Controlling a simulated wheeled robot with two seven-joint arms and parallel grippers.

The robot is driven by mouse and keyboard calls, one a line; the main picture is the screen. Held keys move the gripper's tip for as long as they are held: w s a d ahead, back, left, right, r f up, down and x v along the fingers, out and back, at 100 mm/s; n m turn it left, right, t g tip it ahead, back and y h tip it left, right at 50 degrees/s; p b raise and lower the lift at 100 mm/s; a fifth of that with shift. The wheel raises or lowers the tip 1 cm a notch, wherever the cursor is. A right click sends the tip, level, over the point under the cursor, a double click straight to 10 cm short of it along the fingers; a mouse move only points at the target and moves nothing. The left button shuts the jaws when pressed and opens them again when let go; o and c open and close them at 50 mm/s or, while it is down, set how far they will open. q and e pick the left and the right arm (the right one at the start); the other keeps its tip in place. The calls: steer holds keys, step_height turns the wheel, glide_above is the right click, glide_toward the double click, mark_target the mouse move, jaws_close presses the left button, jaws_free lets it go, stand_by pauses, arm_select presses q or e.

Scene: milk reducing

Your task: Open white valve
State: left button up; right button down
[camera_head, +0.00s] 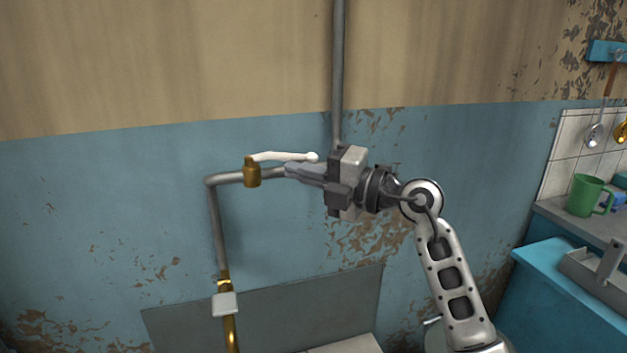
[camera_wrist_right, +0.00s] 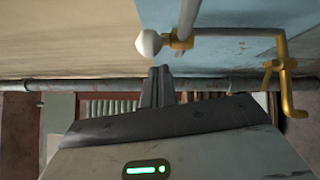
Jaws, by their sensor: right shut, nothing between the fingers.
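The white valve handle (camera_head: 283,156) lies nearly level and points right from its brass valve body (camera_head: 252,175) on the grey wall pipe. In the right wrist view the rounded end of the white handle (camera_wrist_right: 148,43) shows beyond the fingertips, beside the brass fitting (camera_wrist_right: 181,41). My right gripper (camera_head: 289,170) is shut and empty. Its fingertips are just below the handle in the head view, over the pipe; whether they touch it cannot be told. The fingers also show in the right wrist view (camera_wrist_right: 158,72). My left gripper is not in view.
A grey pipe (camera_head: 338,70) runs up the wall. A lower pipe carries a pale fitting (camera_head: 224,304) above a yellow section. A grey panel (camera_head: 270,310) is below. At right, a green mug (camera_head: 586,195) stands on a counter. The wall left of the pipe is clear.

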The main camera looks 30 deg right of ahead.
steer(key=shift+w+d+r, duration=0.15)
steer(key=shift+w+d, duration=0.35)
steer(key=shift+w+d+n+g+y, duration=0.2)
steer(key=shift+d+n+g+y, duration=0.15)
steer(key=shift+y, duration=0.25)
